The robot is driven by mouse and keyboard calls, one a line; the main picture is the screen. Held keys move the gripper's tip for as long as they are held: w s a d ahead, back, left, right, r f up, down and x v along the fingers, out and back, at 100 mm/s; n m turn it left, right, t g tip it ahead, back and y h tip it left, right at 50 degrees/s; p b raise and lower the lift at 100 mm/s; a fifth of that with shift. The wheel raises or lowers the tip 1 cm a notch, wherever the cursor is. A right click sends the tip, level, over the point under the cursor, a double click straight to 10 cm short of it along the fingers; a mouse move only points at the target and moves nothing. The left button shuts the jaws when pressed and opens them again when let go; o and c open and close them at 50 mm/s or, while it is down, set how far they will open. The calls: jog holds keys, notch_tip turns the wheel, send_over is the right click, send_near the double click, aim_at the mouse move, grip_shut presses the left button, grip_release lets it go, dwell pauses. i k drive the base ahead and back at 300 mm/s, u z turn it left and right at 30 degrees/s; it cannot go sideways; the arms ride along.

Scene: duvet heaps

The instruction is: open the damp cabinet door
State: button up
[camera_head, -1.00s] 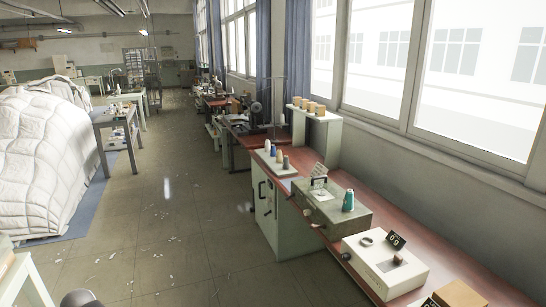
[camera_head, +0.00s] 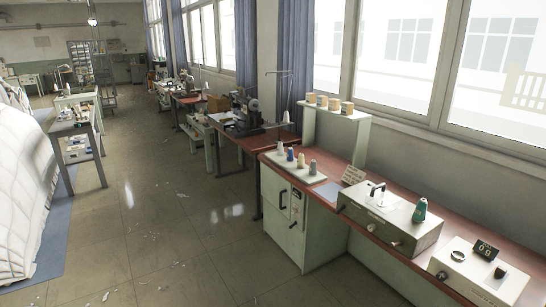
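The door looks shut. It is the only cabinet door I see clearly; I cannot read a label on it that names it damp. My gripper is not in view.
The red bench top (camera_head: 335,212) holds thread cones (camera_head: 301,160), a grey-green box device (camera_head: 390,216) and a white device (camera_head: 478,275). The floor (camera_head: 190,235) before the cabinet is open, with small scraps. A white duvet heap (camera_head: 22,190) and a grey table (camera_head: 75,135) are at left.

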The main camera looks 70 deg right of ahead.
aim_at(276, 189)
jog(key=i, duration=0.9)
jog(key=z, duration=0.2)
jog(key=k, duration=0.1)
jog(key=z, duration=2.4)
jog(key=i, duration=1)
jog(key=z, duration=0.1)
